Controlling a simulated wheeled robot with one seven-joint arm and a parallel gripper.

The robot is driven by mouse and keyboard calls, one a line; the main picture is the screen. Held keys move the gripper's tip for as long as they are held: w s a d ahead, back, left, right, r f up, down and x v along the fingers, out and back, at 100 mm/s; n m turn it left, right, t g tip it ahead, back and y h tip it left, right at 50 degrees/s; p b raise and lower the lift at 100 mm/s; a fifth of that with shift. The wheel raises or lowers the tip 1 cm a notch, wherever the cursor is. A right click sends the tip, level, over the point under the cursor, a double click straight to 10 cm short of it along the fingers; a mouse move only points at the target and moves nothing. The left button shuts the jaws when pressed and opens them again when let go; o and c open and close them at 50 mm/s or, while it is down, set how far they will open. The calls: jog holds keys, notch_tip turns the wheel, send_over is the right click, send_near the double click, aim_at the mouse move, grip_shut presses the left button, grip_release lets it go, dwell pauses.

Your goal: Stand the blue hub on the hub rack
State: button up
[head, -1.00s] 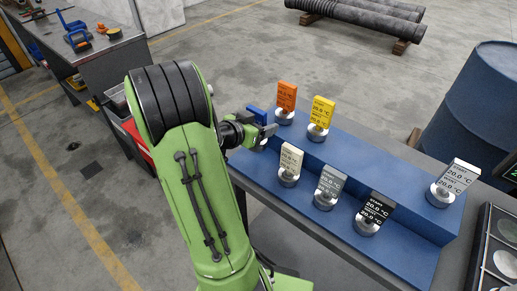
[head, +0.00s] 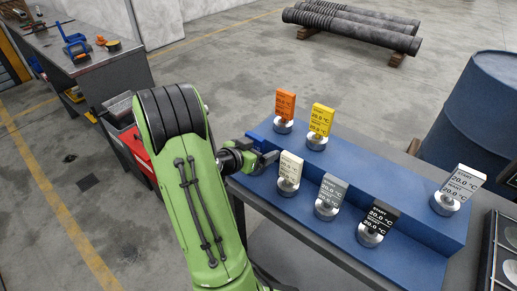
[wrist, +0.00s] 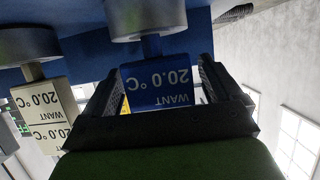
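The blue hub (wrist: 160,82) shows in the wrist view, which is upside down. It is upright, with its pale round base (wrist: 140,18) toward the blue rack. The two dark fingers of my gripper (wrist: 162,88) flank its body, and they look closed on it. In the head view my gripper (head: 265,162) is at the left end of the hub rack (head: 340,160), just left of the white hub (head: 290,168). The blue hub is hard to make out there against the arm and the blue rack. Whether its base touches the rack, I cannot tell.
The orange hub (head: 285,103) and yellow hub (head: 320,120) stand on the raised back row. The grey hub (head: 331,190) and black hub (head: 378,217) stand along the front, and a silver hub (head: 461,183) at the right end. A blue barrel (head: 475,115) is behind.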

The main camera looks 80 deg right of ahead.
jog(key=shift+r+p, duration=0.3)
jog(key=shift+p, duration=0.05)
jog(key=w+a+r+n+t+y, duration=0.1)
jog(key=w+a+n+t+y, duration=0.2)
jog(key=a, duration=0.6)
jog(key=w+a+r+n+t+y+b, duration=0.15)
jog(key=w+a+n, duration=0.25)
jog(key=a, duration=0.4)
jog(key=w+a+r+n+t+y, duration=0.2)
jog(key=w+a+n+t, duration=0.15)
jog(key=a, duration=0.55)
jog(key=s+a+r+n+t+y, duration=0.1)
jog(key=a+r+n+y, duration=0.1)
jog(key=a+n, duration=0.4)
jog(key=a+r+n+t+y, duration=0.2)
jog(key=a+n+y, duration=0.2)
jog(key=a, duration=0.5)
jog(key=shift+s+n, duration=0.35)
jog(key=shift+n, duration=0.7)
